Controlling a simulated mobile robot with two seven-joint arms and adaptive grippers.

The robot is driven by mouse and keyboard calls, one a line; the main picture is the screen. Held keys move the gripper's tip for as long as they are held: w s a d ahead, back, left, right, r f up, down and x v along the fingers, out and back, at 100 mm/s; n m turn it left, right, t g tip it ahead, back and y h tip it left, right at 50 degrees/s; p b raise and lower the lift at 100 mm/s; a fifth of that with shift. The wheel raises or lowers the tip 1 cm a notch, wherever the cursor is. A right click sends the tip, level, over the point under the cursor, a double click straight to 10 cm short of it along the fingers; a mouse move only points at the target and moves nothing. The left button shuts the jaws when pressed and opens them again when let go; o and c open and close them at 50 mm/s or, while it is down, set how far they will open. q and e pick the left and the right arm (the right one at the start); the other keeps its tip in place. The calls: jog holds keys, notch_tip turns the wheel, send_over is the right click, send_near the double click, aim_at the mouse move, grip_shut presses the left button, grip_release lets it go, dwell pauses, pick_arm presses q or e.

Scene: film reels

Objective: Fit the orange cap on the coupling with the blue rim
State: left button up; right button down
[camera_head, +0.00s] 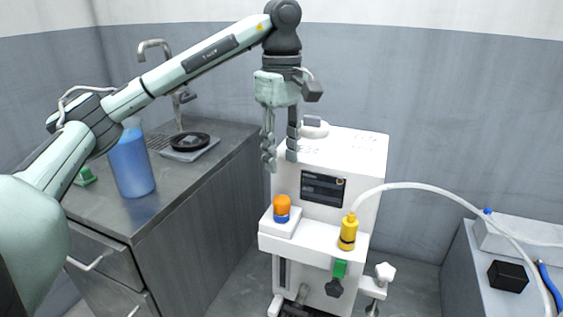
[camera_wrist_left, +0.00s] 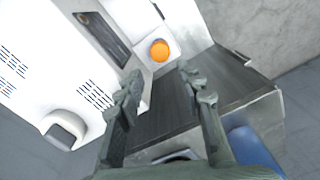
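The orange cap (camera_head: 282,202) sits upright at the left end of the white machine's front ledge. A blue band (camera_head: 282,218) shows directly under it, on a small white block (camera_head: 276,227); I cannot tell whether this band is the coupling's rim. In the left wrist view the cap (camera_wrist_left: 159,50) shows from above as an orange disc, beyond the fingertips. My left gripper (camera_head: 280,160) hangs fingers down, above and behind the cap, apart from it. Its fingers are spread and empty, as the left wrist view (camera_wrist_left: 163,83) also shows. My right gripper is not in view.
A yellow fitting (camera_head: 348,232) with a dark band stands on the ledge, joined to a white hose (camera_head: 425,187) arching right. The white machine (camera_head: 340,158) rises behind. A counter (camera_head: 205,185) with a blue container (camera_head: 131,165) is left; a grey bench (camera_head: 470,270) is right.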

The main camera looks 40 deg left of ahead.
pick_arm(q)
jog(key=shift+r, duration=2.65)
